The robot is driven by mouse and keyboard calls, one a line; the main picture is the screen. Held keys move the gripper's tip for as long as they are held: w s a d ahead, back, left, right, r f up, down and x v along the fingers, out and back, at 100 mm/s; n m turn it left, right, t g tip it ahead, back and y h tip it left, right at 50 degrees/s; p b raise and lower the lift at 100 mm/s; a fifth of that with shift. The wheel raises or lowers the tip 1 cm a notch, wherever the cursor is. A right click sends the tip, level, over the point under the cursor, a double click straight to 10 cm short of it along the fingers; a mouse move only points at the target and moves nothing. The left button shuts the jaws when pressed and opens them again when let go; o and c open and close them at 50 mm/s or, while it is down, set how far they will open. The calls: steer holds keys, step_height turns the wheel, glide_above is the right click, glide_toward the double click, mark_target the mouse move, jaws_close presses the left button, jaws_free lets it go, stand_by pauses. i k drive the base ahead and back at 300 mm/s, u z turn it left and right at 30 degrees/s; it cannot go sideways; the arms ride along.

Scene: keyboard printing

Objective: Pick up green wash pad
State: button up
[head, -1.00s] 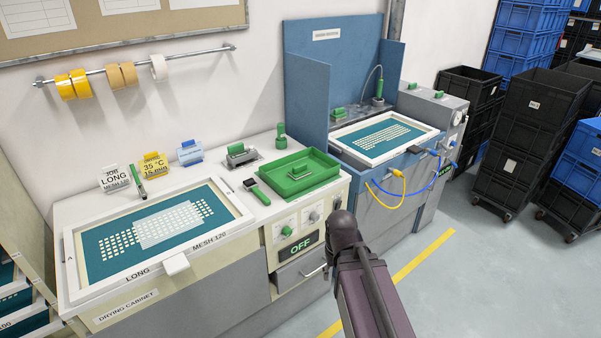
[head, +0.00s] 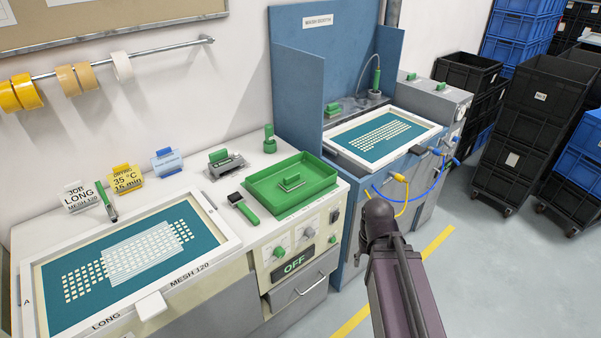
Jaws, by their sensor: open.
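A small green block (head: 333,110) sits on the grey back ledge of the wash booth (head: 300,85), behind the white-framed screen. I cannot tell for certain which one is the wash pad. My arm rises from the bottom right, in front of the booth. My gripper's fingers do not show. No part of my arm touches either green piece.
A white-framed teal screen (head: 436,127) lies in the booth, with yellow and blue hoses (head: 400,178) at its front. A green-handled sprayer (head: 376,80) stands behind it. A long screen (head: 236,240) lies on the left counter. Black crates (head: 545,95) stand right; floor between is clear.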

mark_target(290, 182)
steer(key=z, duration=0.35)
steer(key=i, duration=0.95)
steer(key=u, duration=0.05)
